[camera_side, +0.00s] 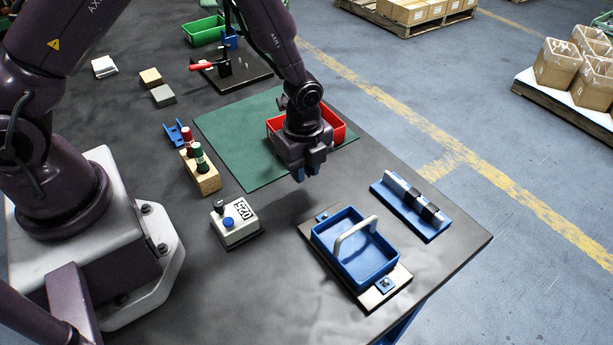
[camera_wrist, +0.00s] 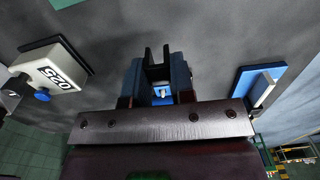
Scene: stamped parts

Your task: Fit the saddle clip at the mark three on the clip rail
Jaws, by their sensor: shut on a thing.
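My gripper (camera_side: 307,172) hangs above the table, between the green mat and the blue tray. In the wrist view, my gripper (camera_wrist: 158,84) is shut on a black forked piece, the saddle clip (camera_wrist: 158,73), with its two prongs pointing away from the gripper. In the side view the clip cannot be made out against the dark fingers. The clip rail (camera_side: 411,207) is a pale bar on a blue base at the right, with dark bands or clips along it. Part of the rail (camera_wrist: 262,86) shows at the right of the wrist view. Mark three cannot be read.
A blue tray with an arched handle (camera_side: 356,260) stands on a board in front of the rail. A grey box labelled 025 (camera_side: 235,225) is to the left. A red bin (camera_side: 338,127) stands on the green mat (camera_side: 235,150) behind my gripper. A wooden block holds bottles (camera_side: 202,176).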

